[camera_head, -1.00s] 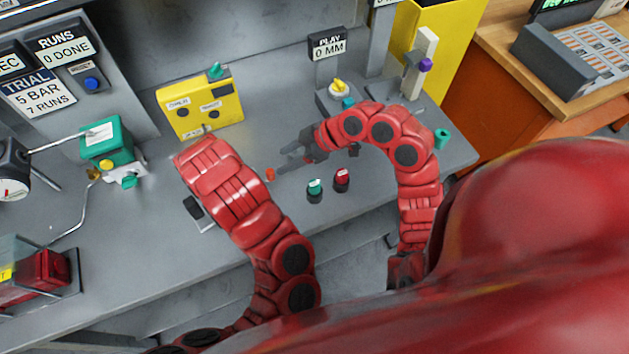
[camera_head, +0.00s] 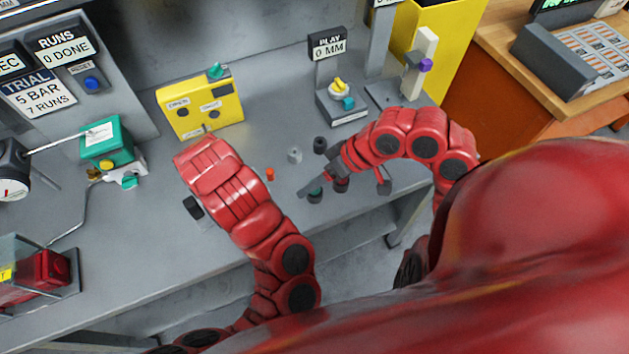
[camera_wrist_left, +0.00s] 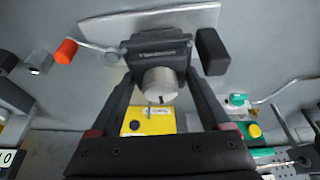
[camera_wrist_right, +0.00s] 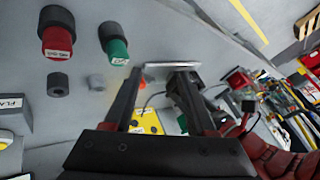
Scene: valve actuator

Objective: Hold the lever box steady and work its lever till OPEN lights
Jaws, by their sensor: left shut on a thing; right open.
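The lever box (camera_wrist_left: 150,45) is a dark grey box with a silver round cap, between my left gripper's fingers (camera_wrist_left: 160,76) in the left wrist view. My left gripper is shut on it. Its lever runs left to an orange knob (camera_wrist_left: 66,50), which also shows in the head view (camera_head: 270,174). My left arm hides most of the box there.
In the right wrist view, red (camera_wrist_right: 57,40) and green (camera_wrist_right: 115,45) capped pieces stand at upper left. A dark cylinder (camera_head: 320,145) and a grey one (camera_head: 294,156) stand behind my right gripper. A green unit (camera_head: 106,140) stands left. Bench between knob and yellow box is clear.

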